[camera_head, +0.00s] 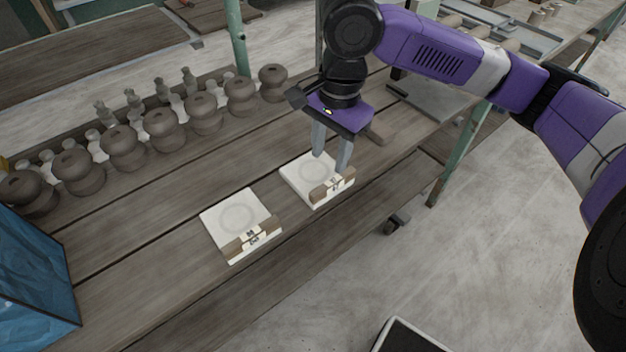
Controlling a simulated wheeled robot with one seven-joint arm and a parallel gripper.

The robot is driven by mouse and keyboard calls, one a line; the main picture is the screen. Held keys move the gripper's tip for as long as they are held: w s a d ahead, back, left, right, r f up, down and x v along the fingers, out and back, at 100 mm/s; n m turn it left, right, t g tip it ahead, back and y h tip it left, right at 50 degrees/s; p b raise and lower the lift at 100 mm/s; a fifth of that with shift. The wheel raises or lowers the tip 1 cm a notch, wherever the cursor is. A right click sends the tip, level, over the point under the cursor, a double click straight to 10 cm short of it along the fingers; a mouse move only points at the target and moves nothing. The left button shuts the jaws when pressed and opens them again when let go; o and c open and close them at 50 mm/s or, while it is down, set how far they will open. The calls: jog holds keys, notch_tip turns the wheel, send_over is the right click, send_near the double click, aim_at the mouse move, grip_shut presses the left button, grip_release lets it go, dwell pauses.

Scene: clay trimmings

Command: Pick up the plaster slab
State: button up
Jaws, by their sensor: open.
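Two plaster slabs lie flat on the wooden table. Each is white and square, with a shallow round recess on top and a brown block and small marked label at its front edge. The near-left plaster slab (215,217) stands clear of my arm. The right plaster slab (297,178) is under my gripper (331,162). My gripper points down and is open, its two grey fingers over the right side of that slab, near the brown block. Whether the fingertips touch the slab I cannot tell.
Rows of dark rounded clay pieces (124,147) and small pale pieces stand along the table's back. A blue bag-like object (35,270) is at the left. A brown block lies behind my gripper. The wooden table (150,250) is bare around the slabs, with its front edge close by.

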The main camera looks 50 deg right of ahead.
aim_at(333, 180)
jog(key=shift+s+d+m+g, duration=0.4)
jog(key=shift+s+m, duration=0.4)
jog(key=shift+w+a+f+b, duration=0.15)
jog(key=shift+f+b, duration=0.1)
jog(key=shift+f, duration=1.7)
jog(key=shift+w+a+f+b, duration=0.1)
jog(key=shift+f+b, duration=0.15)
jog(key=shift+f, duration=1.7)
grip_shut()
